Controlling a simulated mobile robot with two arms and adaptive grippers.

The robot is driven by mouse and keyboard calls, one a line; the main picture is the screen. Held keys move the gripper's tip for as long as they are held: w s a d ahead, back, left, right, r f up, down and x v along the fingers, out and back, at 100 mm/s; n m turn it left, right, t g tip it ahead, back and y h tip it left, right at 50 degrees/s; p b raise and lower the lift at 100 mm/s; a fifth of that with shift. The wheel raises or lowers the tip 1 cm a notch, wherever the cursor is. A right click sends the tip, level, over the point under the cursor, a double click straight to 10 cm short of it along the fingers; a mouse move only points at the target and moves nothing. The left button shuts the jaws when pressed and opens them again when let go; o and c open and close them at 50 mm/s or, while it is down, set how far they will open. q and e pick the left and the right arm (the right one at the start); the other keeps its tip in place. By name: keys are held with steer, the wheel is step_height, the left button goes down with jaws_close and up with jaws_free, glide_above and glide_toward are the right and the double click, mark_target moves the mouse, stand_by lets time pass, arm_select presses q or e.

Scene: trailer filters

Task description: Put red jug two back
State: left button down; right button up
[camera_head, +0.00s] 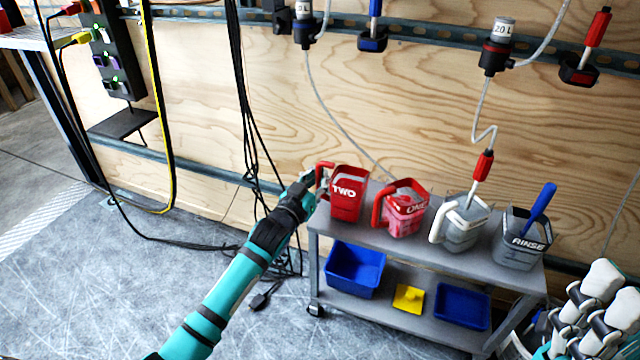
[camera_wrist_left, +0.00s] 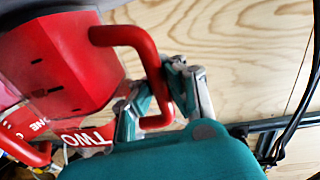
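Red jug two (camera_head: 347,206) stands upright at the left end of the grey cart's top (camera_head: 390,239), its white "TWO" label facing me. Its red handle (camera_head: 321,176) points left. My left gripper (camera_head: 309,187) is at that handle. In the left wrist view, the left gripper's fingers (camera_wrist_left: 160,90) lie on both sides of the handle (camera_wrist_left: 150,50) and appear closed on it.
Red jug one (camera_head: 406,212), a white-handled grey jug (camera_head: 461,228) and the rinse jug (camera_head: 522,243) stand to the right on the cart. Blue bins (camera_head: 355,270) and a yellow item (camera_head: 408,298) are on the lower shelf. Black cables (camera_head: 250,130) hang behind my left arm.

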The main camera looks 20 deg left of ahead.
stand_by(0.3)
arm_select(q)
steer(key=c, duration=2)
jaws_free()
steer(key=shift+f, duration=0.25)
steer(key=o, duration=0.5)
